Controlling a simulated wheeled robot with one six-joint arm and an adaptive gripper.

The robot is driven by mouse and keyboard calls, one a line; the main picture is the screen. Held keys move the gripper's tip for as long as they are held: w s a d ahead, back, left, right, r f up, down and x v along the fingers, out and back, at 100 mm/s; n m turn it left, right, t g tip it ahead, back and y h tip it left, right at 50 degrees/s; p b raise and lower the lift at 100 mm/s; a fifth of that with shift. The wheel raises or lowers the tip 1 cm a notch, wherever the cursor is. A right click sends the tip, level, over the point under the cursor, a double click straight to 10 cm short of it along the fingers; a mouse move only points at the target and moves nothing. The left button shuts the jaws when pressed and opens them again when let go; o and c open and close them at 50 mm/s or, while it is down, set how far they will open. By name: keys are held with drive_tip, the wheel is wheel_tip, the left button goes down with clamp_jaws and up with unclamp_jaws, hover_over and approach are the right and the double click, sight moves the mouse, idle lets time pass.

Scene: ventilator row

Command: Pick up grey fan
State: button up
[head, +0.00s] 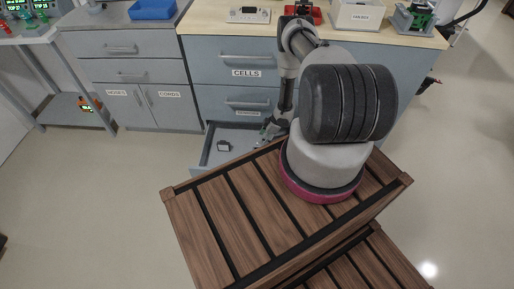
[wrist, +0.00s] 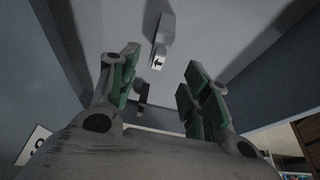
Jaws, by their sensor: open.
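A small grey block with a white face bearing a black arrow (wrist: 159,57) lies in the open drawer in the wrist view; it may be the grey fan, but I cannot be sure. A small black item (wrist: 143,93) shows nearer the drawer's end. In the head view one small dark item with a pale face (head: 223,146) is visible in the open drawer (head: 209,146). My gripper (head: 268,130) is over the right part of this drawer, and its green-padded fingers (wrist: 162,72) are spread apart with nothing held. The arm and wooden top hide part of the drawer.
A slatted wooden top (head: 228,215) is in front of the drawer. The closed CELLS drawer (head: 246,73) is above it. The counter holds a blue tray (head: 153,9), a white device (head: 249,15), a white box (head: 358,15) and a green-and-grey device (head: 413,20). Floor at left is clear.

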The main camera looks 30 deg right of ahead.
drive_tip(key=x, duration=0.7)
drive_tip(key=shift+w+a+f, duration=0.15)
drive_tip(key=shift+w+f, duration=0.05)
drive_tip(key=shift+f, duration=0.1)
drive_tip(key=shift+c, duration=0.3)
clamp_jaws()
